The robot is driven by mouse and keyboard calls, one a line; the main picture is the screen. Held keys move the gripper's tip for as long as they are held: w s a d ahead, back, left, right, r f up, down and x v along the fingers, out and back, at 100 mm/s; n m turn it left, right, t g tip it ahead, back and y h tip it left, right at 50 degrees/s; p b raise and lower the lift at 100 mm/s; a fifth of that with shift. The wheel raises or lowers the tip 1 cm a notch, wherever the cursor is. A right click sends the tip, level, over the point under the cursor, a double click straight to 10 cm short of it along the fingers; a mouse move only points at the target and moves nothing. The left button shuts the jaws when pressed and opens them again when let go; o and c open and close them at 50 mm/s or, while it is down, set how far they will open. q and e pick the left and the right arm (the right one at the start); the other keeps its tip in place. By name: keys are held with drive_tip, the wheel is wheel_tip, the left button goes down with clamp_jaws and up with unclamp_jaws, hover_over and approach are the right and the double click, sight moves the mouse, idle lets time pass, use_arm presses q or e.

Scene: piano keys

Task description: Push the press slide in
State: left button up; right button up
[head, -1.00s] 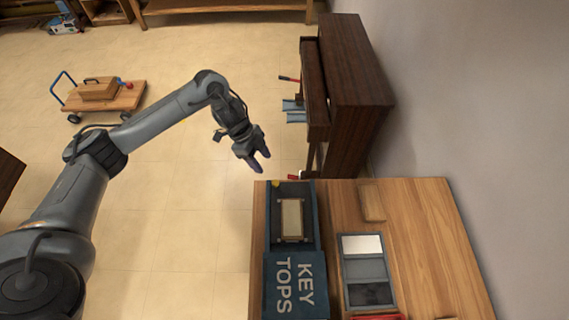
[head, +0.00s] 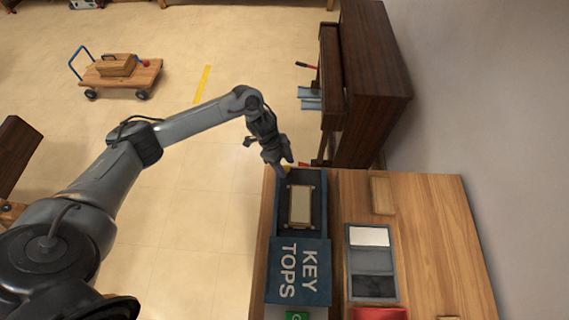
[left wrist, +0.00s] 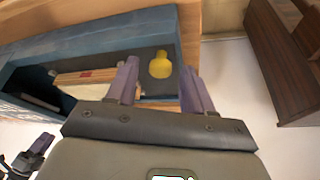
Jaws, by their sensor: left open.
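The blue press with the label KEY TOPS (head: 298,270) stands at the left edge of the wooden bench. Its dark slide (head: 318,215) sticks out at the far end and carries a framed beige block (head: 300,204). A yellow knob (left wrist: 160,65) stands on the slide near its outer end. My left gripper (head: 286,165) is open at that outer end. In the left wrist view its purple fingers (left wrist: 160,70) appear on either side of the knob; I cannot tell whether they touch it. Part of my right gripper (left wrist: 35,150) shows at the lower left there.
A grey tray with compartments (head: 371,262) and a small wooden block (head: 382,195) lie on the bench (head: 430,230) right of the press. A dark upright piano (head: 375,85) stands beyond the bench. Open floor lies left of the bench.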

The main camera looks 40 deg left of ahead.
use_arm(q)
clamp_jaws()
idle(0.3)
use_arm(e)
drive_tip(key=shift+r, duration=0.1)
